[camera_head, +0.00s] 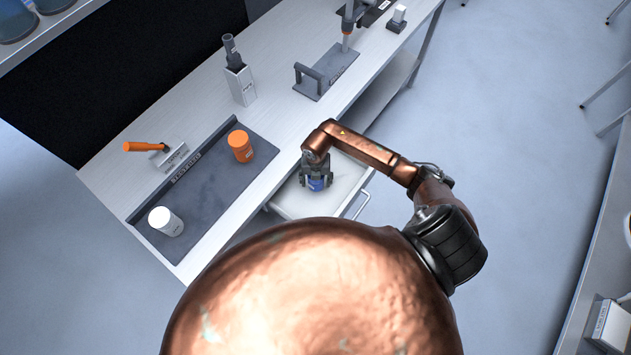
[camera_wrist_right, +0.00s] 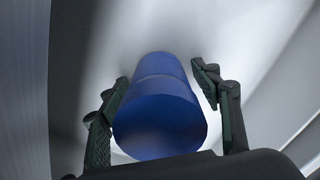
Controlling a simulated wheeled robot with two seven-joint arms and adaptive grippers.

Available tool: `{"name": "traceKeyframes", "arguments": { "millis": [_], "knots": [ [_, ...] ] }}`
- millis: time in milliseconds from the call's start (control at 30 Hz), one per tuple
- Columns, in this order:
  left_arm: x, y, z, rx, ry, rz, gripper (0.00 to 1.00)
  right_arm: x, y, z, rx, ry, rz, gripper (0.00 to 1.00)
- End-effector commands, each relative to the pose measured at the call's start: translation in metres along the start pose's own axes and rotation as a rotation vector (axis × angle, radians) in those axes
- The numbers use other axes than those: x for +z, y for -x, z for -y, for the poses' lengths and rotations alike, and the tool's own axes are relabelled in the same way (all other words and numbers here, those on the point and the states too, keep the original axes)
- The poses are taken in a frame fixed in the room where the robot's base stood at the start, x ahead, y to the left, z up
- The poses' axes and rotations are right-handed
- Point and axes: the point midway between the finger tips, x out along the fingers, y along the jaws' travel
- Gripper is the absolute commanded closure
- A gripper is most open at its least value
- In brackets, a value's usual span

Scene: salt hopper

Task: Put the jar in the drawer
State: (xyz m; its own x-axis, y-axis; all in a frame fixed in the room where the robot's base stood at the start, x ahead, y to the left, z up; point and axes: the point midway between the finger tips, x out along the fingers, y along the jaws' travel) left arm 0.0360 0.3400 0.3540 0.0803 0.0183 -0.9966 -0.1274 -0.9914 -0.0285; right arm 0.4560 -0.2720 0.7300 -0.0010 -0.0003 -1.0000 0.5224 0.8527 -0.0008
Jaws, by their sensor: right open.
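The blue jar (camera_head: 318,186) is inside the open white drawer (camera_head: 291,204), under my right gripper (camera_head: 315,175). In the right wrist view the blue jar (camera_wrist_right: 160,105) lies between the two fingers of my right gripper (camera_wrist_right: 163,82). The fingers are open, with a visible gap on the right side; the left finger is close to the jar, and I cannot tell whether it touches. My left gripper is not in view.
An orange jar (camera_head: 240,146) and a white jar (camera_head: 166,221) stand on a dark tray (camera_head: 203,187) on the bench left of the drawer. A grey holder (camera_head: 240,84) stands further back. The drawer handle (camera_head: 359,206) sticks out at the front.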

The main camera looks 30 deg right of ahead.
Motion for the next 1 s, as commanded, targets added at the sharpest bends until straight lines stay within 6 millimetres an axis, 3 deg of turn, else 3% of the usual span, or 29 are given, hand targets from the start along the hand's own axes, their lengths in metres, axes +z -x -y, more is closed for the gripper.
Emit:
{"name": "traceKeyframes", "arguments": {
  "millis": [267,700,1000],
  "knots": [
    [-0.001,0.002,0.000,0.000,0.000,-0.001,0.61,0.001,0.017,-0.001,0.002,0.001,0.003,0.42],
    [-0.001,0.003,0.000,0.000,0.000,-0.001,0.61,0.001,0.103,0.000,0.000,0.001,0.002,0.42],
    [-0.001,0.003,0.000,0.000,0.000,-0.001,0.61,0.000,0.123,0.000,-0.001,0.000,0.000,0.42]
  ]
}}
